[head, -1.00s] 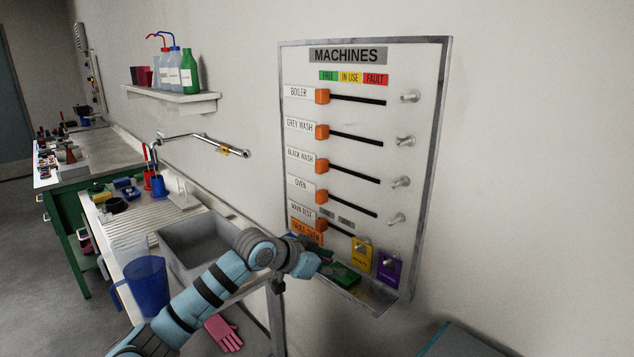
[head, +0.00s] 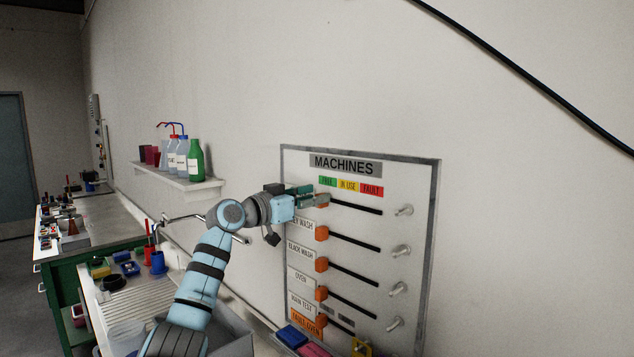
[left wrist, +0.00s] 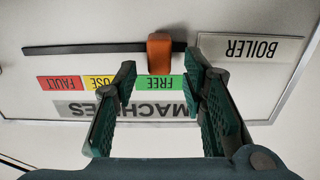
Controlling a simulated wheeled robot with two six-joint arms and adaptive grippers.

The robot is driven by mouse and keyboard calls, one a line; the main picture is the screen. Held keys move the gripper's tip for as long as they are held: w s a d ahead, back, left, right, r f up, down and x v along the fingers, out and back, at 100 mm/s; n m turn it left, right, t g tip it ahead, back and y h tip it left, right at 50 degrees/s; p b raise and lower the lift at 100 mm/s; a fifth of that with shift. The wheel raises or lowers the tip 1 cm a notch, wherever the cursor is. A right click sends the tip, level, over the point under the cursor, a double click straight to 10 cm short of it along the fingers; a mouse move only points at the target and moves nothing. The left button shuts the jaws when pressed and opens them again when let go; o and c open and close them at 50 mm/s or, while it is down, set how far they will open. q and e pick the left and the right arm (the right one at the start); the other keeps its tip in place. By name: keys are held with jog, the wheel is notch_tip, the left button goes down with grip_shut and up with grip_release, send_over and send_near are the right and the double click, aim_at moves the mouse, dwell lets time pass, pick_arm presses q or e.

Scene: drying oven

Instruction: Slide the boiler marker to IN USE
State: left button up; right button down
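The orange boiler marker (left wrist: 159,55) sits at the FREE end of its dark slot (left wrist: 85,48), beside the BOILER label (left wrist: 250,48) in the left wrist view, which shows the board upside down. My left gripper (left wrist: 160,74) is open, its two green fingers spread either side of the marker's line, with the tips near the marker and no visible grip. In the head view my left gripper (head: 312,198) is at the top slot and covers the BOILER label and most of the marker. The IN USE header (head: 347,185) is yellow, between green FREE and red FAULT (head: 372,190).
Below on the MACHINES board (head: 405,180) are more orange markers, such as the grey wash marker (head: 321,233), at the left ends of their slots. Metal pegs (head: 402,210) stand out at the right. A bottle shelf (head: 175,180) is left of my arm.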

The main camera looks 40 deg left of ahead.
pick_arm(q)
jog(key=shift+w, duration=0.6)
jog(key=shift+f, duration=0.1)
jog(key=shift+c, duration=0.4)
grip_shut()
jog(key=shift+d, duration=0.15)
jog(key=d, duration=0.6)
jog(key=shift+s+d, duration=0.3)
jog(key=shift+a, duration=0.15)
